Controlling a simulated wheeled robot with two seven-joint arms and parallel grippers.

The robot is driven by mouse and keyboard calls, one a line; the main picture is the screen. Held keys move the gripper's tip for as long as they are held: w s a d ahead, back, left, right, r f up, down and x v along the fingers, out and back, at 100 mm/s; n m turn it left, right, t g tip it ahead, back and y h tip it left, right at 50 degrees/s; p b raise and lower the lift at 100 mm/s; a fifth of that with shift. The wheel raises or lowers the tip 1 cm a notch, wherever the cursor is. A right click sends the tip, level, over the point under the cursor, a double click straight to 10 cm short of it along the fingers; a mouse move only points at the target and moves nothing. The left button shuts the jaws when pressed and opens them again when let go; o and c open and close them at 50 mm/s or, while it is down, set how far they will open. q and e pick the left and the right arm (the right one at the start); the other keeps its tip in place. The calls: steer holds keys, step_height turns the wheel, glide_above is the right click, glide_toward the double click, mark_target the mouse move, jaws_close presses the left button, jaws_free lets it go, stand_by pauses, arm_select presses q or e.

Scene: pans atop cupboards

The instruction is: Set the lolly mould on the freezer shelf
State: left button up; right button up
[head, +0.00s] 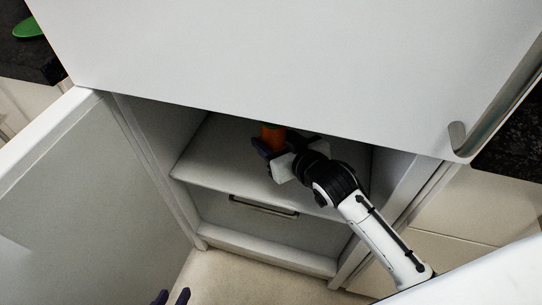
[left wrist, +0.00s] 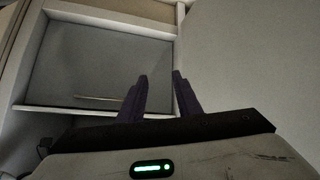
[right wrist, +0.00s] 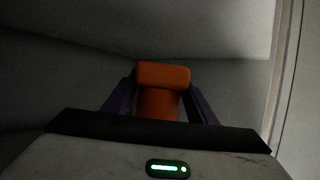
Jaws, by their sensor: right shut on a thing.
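The orange lolly mould (head: 272,133) is inside the open freezer compartment, above the pale freezer shelf (head: 232,174). My right gripper (head: 278,146) reaches in from the right and is shut on the mould. In the right wrist view the mould (right wrist: 163,76) stands between the two dark fingers, its wider top showing above a narrower body. Whether its bottom touches the shelf is hidden. My left gripper (head: 170,298) shows only its fingertips at the bottom of the head view. In the left wrist view it (left wrist: 160,76) is open and empty.
The upper white door (head: 300,60) overhangs the compartment and hides its back. The open lower door (head: 90,190) stands at the left. Below the shelf is a drawer front with a handle (head: 263,206). A green item (head: 28,28) lies on the dark counter at the upper left.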

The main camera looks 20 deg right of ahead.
steer(key=shift+f, duration=0.85)
steer(key=shift+f+b, duration=0.35)
steer(key=shift+f, duration=0.2)
step_height(320, 180, down, 4)
steer(key=shift+r+b, duration=0.25)
steer(key=shift+b, duration=0.45)
arm_select(q)
steer(key=shift+w+d+f, duration=0.3)
steer(key=shift+w+d, duration=0.05)
steer(key=shift+d, duration=0.15)
arm_select(e)
steer(key=shift+r, duration=0.1)
steer(key=o, duration=1.3)
steer(key=shift+o, duration=0.2)
